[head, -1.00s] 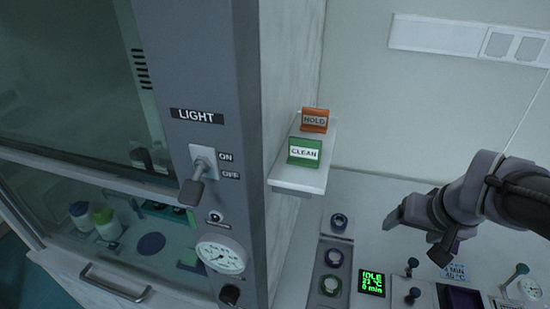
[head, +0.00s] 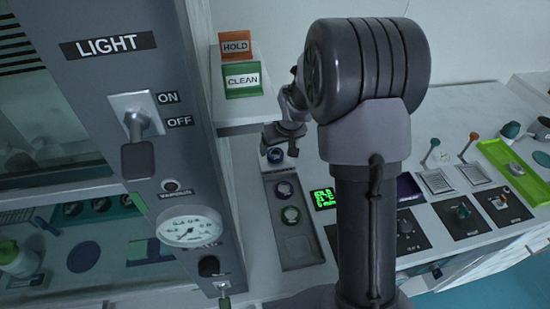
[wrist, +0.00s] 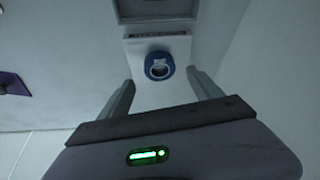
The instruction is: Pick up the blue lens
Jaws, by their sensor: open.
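The blue lens (head: 274,155) is a small dark blue ring at the far end of a grey tray (head: 312,262). In the wrist view the blue lens (wrist: 158,66) shows on a pale surface, in line with the gap between my fingers. My gripper (head: 280,138) is open and empty, close above the lens in the head view. In the wrist view my gripper (wrist: 160,80) has one finger on each side of the gap. I cannot tell the exact height between fingers and lens.
A shelf (head: 240,118) with HOLD (head: 236,46) and CLEAN (head: 242,80) signs juts out left of my gripper. The fume hood (head: 100,75) stands further left.

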